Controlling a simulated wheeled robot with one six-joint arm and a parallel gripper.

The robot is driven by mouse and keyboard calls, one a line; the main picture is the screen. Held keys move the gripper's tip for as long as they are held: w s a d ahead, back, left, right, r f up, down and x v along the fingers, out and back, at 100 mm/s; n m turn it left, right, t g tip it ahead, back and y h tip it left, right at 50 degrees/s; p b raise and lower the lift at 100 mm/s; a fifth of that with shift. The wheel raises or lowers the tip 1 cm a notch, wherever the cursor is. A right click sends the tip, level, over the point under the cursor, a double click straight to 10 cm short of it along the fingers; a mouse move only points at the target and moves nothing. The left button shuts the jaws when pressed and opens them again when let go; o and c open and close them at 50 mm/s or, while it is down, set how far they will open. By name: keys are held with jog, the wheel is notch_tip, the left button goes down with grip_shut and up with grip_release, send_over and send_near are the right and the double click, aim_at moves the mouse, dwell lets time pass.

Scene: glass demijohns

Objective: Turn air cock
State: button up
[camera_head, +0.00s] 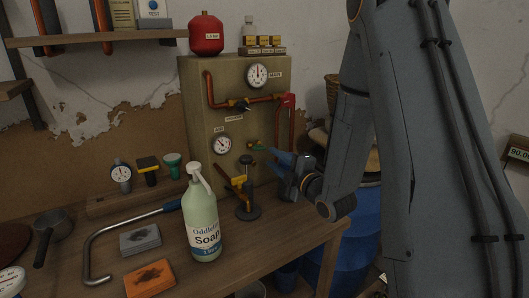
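A tan panel (195,100) stands at the back of the bench and carries copper pipes and dials. The lower dial (222,145) has a small label above it that seems to read AIR. To its right, a small cock with a green handle (259,147) and brass-coloured body sits on the panel. My gripper (273,155) reaches in from the right, its blue finger end just right of the green handle. I cannot tell whether it touches the handle. The finger gap is too small and dark to read.
A soap bottle (203,222) stands on the bench (230,268) in front of the panel. A bent bar with a blue grip (105,237) lies to its left. A black-based stand (248,211) is below the cock. A blue barrel (358,235) stands at right behind my arm.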

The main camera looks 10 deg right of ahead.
aim_at(261, 149)
jog(key=p+x, duration=0.2)
jog(key=x, duration=0.4)
jog(key=shift+w+a, duration=0.1)
jog(key=shift+w, duration=0.2)
grip_shut()
